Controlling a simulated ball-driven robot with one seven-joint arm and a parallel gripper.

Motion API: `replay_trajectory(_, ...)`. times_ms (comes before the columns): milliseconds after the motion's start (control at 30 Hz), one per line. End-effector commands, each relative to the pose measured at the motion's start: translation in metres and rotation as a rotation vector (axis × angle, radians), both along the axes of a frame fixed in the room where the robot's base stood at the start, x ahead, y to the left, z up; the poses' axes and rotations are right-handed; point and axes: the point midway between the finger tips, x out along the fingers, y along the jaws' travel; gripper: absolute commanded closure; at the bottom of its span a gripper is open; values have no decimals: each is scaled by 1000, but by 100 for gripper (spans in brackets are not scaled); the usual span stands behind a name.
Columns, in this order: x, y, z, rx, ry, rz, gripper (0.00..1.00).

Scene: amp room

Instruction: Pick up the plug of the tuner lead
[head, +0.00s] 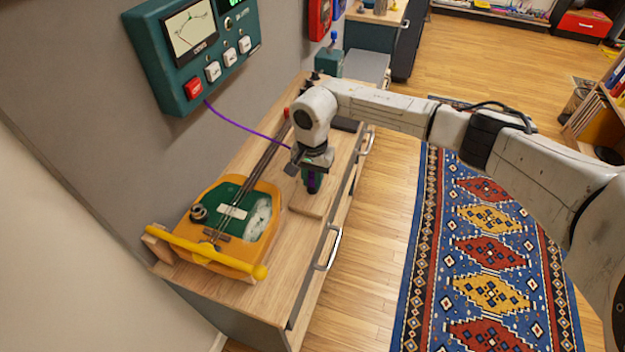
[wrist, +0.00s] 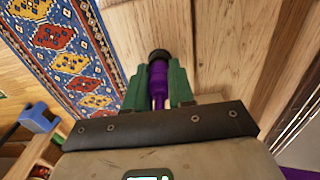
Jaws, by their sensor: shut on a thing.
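The tuner lead's plug (wrist: 158,75) is purple with a dark end. It sits between the two green fingers of my gripper (wrist: 158,90), which is shut on it. In the head view my gripper (head: 312,182) points down over a wooden board on the cabinet top, and a bit of purple shows at its fingers. The purple lead (head: 240,125) runs from the teal tuner box (head: 195,45) on the wall to my gripper. I cannot tell whether the plug touches the board.
A yellow and green stringed instrument (head: 225,225) lies left of my gripper, its neck running towards the back. A yellow bar (head: 205,252) crosses its near end. Drawer handles (head: 333,245) stick out from the cabinet front. A patterned rug (head: 490,245) covers the floor at right.

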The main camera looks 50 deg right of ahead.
Motion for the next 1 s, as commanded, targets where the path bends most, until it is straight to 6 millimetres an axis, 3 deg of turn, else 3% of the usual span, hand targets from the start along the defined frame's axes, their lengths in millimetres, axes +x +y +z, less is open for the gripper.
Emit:
replay_trajectory(167, 0, 0, 0, 0, 0, 0, 100)
replay_trajectory(567, 0, 0, 3, -1, -1, 0, 100)
replay_trajectory(833, 1, -1, 32, -2, -2, 2, 100)
replay_trajectory(1000, -26, -2, 61, -4, -4, 2, 100)
